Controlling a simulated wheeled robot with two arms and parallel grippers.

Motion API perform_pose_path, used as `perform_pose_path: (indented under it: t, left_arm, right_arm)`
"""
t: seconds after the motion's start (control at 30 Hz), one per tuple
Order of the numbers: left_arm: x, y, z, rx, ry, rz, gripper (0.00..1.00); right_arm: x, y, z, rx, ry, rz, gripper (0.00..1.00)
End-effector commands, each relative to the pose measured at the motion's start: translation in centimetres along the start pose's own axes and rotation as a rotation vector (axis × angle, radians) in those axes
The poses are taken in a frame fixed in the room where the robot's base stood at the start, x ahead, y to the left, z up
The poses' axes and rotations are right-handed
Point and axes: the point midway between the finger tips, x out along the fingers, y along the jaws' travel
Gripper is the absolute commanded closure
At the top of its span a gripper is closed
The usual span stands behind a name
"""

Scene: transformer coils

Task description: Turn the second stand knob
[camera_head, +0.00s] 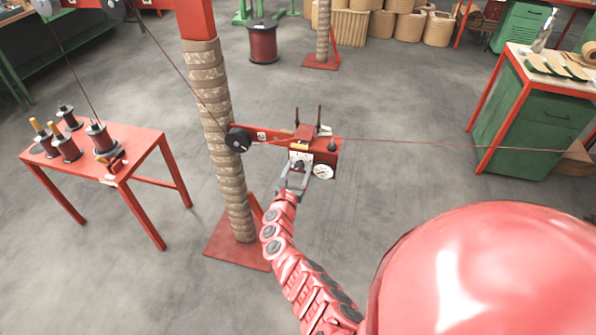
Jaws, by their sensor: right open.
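A red stand head (325,150) sits on an arm that reaches right from the wrapped column. Its front has a light panel with a small dark knob (299,165) and a round white gauge (323,171) beside it. My right gripper (295,175) is open at the panel, just below the knob. At this size I cannot tell whether the fingers touch the knob. My left gripper is not in view.
The wrapped column (222,135) stands left of my arm on a red base plate (228,250). A red table (150,152) with spools is at left. A green cabinet (545,120) is at right. A thin wire runs right from the stand.

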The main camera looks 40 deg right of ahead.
Motion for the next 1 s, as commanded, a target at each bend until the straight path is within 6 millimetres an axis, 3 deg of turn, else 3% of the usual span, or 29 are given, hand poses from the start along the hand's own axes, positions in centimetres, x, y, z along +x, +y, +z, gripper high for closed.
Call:
perform_pose_path:
  t: [0.17,0.57,1.0]
  left_arm:
    - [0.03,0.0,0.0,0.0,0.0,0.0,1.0]
    - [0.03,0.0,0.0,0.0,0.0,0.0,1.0]
    - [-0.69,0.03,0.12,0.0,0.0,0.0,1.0]
  right_arm:
    - [-0.02,0.01,0.03,0.0,0.0,0.0,0.29]
    - [-0.04,0.02,0.02,0.0,0.0,0.0,1.0]
    - [-0.05,0.07,-0.15,0.07,-0.001,0.002,1.0]
